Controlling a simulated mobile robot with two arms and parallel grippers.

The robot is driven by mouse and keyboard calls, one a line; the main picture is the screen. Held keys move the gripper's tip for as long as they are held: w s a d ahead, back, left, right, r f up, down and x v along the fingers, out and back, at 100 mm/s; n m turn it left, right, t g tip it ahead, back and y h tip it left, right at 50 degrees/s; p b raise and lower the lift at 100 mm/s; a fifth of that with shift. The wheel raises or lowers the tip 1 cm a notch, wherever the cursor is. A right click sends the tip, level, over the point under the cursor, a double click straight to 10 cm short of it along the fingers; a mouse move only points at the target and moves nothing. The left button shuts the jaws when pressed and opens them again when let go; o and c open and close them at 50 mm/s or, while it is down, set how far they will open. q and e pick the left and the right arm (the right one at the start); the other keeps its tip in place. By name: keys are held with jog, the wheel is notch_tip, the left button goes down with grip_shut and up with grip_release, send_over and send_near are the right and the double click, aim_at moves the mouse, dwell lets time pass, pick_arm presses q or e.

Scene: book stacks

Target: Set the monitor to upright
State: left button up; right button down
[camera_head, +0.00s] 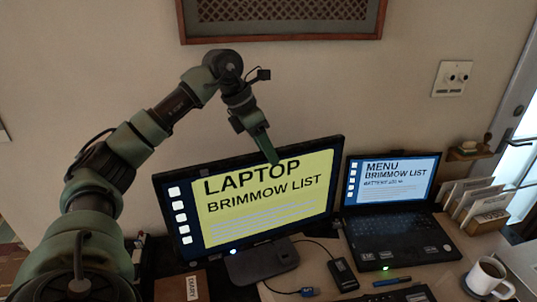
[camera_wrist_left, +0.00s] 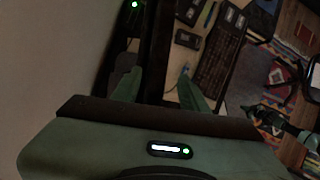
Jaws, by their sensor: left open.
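The monitor (camera_head: 240,222) stands on its dark base (camera_head: 258,262) on the desk, with a yellow window reading "LAPTOP BRIMMOW LIST". I cannot judge its exact tilt. My left gripper (camera_head: 270,158) comes down from above at the monitor's top edge, and its fingers overlap the upper screen. In the left wrist view my left gripper (camera_wrist_left: 158,90) has its fingers apart, with the monitor's dark top edge (camera_wrist_left: 157,48) running between them. Whether the fingers touch it is not clear.
A laptop (camera_head: 388,180) stands open right of the monitor. A mug (camera_head: 487,277), a letter rack (camera_head: 478,208), a small black device (camera_head: 342,273) and a diary (camera_head: 192,288) are on the desk. A framed panel (camera_head: 280,20) hangs on the wall close behind.

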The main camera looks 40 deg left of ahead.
pick_arm(q)
jog(key=v, duration=0.6)
jog(key=shift+s+d+r+b, duration=0.1)
jog(key=shift+s+r+b, duration=0.05)
jog(key=shift+r+b, duration=0.15)
